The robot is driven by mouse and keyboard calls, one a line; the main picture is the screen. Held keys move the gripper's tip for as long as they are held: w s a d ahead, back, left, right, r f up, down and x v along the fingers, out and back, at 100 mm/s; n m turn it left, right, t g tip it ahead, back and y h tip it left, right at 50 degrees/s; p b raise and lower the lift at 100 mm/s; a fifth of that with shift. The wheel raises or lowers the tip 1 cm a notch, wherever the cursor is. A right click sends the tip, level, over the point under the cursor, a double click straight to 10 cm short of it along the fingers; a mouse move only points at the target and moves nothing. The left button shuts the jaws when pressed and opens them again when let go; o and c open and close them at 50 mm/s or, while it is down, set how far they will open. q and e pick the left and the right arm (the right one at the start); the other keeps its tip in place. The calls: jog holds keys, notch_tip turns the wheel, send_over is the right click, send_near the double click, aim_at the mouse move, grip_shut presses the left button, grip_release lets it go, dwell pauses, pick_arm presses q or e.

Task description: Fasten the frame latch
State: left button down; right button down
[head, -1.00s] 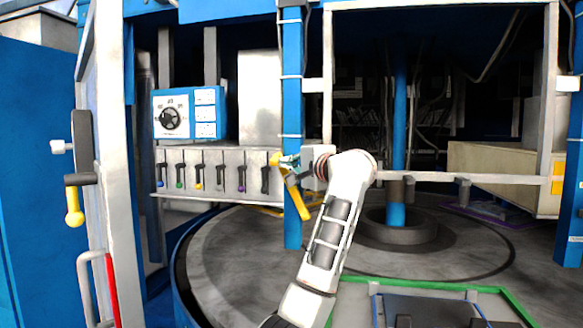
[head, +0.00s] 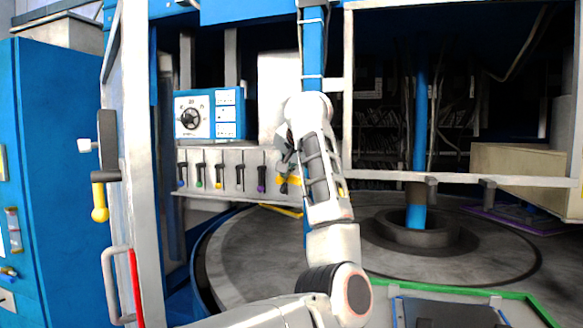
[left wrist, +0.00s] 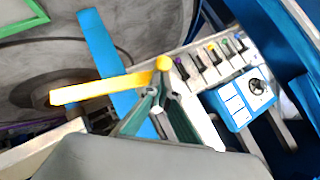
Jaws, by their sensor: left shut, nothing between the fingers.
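A yellow latch lever with a round knob (left wrist: 110,86) lies across the blue post (left wrist: 100,45) in the left wrist view. In the head view my arm hides most of it; a bit of yellow (head: 341,190) shows right of the arm, close to level. My left gripper (head: 283,172) is beside the post in the head view. In the left wrist view its fingers (left wrist: 160,95) are shut and empty, with the tips just below the knob; whether they touch it I cannot tell. My right gripper is not in view.
A grey panel with several small coloured levers (head: 228,172) is left of the post, below a blue dial box (head: 208,114). A white door frame (head: 135,150) with a yellow-knobbed handle (head: 99,205) stands further left. A round grey table (head: 250,255) lies below.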

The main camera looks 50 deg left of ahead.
pick_arm(q)
jog(key=shift+s+a+f+n+t+h, duration=0.3)
jog(key=shift+a+f+n+h, duration=0.1)
jog(key=shift+f+n+h, duration=0.15)
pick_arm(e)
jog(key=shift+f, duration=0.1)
pick_arm(q)
jog(key=shift+f+h, duration=0.1)
jog(key=shift+h, duration=0.15)
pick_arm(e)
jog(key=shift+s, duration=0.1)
